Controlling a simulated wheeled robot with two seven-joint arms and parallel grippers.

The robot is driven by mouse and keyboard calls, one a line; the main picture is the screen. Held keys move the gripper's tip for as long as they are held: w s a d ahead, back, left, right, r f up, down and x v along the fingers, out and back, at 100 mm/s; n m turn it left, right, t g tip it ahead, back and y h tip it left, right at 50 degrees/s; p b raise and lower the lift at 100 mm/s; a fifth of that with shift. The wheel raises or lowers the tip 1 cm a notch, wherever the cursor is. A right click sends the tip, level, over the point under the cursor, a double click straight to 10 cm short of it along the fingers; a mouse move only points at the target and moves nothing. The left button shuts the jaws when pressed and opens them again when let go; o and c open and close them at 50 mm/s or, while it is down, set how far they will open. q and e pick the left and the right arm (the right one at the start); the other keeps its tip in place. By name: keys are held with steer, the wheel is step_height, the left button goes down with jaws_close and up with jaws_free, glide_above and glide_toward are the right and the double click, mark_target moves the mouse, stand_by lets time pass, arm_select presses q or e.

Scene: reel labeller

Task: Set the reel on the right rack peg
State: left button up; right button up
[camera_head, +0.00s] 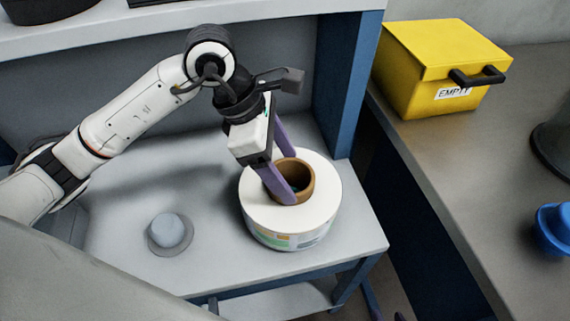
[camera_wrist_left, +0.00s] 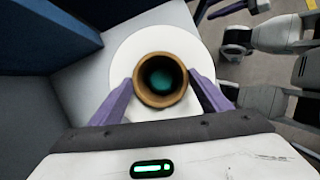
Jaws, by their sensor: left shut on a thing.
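The white reel (camera_head: 316,218) has a brown core (camera_head: 303,170) and a coloured label on its side. It is upright at the right end of a grey rack top (camera_head: 215,265). My left gripper (camera_head: 284,170) is shut on the reel at its core. In the left wrist view, its purple fingers (camera_wrist_left: 160,95) lie on both sides of the core. A teal round shape (camera_wrist_left: 160,80) shows inside the core, perhaps a peg top. I cannot tell whether the reel touches the rack top. A pale peg (camera_head: 168,230) stands bare on the left. My right gripper (camera_head: 385,303) shows only partly, low, its fingers apart.
A blue upright post (camera_head: 345,85) and a shelf stand behind the reel. A yellow box (camera_head: 432,65) marked EMPTY sits on the grey counter (camera_head: 440,150) at right. A blue object (camera_head: 553,228) is at the counter's right edge. The rack top around the pale peg is clear.

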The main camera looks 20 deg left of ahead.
arm_select(q)
steer(key=shift+w, duration=0.1)
steer(key=o, duration=2)
steer(key=shift+o, duration=0.8)
steer(key=shift+f, duration=0.3)
steer(key=v, duration=1)
steer(key=shift+r, duration=0.3)
steer(key=shift+s, duration=0.2)
